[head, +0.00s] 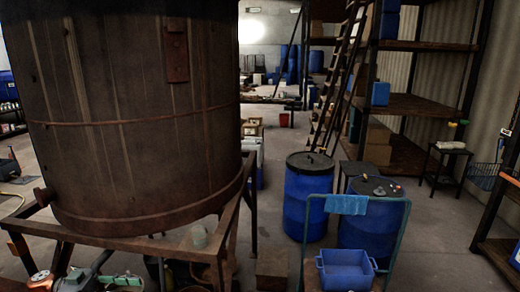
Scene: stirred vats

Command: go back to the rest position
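Neither of my grippers can be made out in the head view. A large rusty brown vat (135,110) fills the left side. It stands on a metal frame (236,217) with legs. The space under it is dark, with fittings and vessels that are hard to tell apart.
Two blue drums, one with a black lid (308,195) and one behind a cart (372,212), stand right of centre. The cart carries a blue crate (345,270) and a blue cloth (346,204). Shelves (415,105) and a ladder (338,75) stand behind. Floor (435,240) is clear at right.

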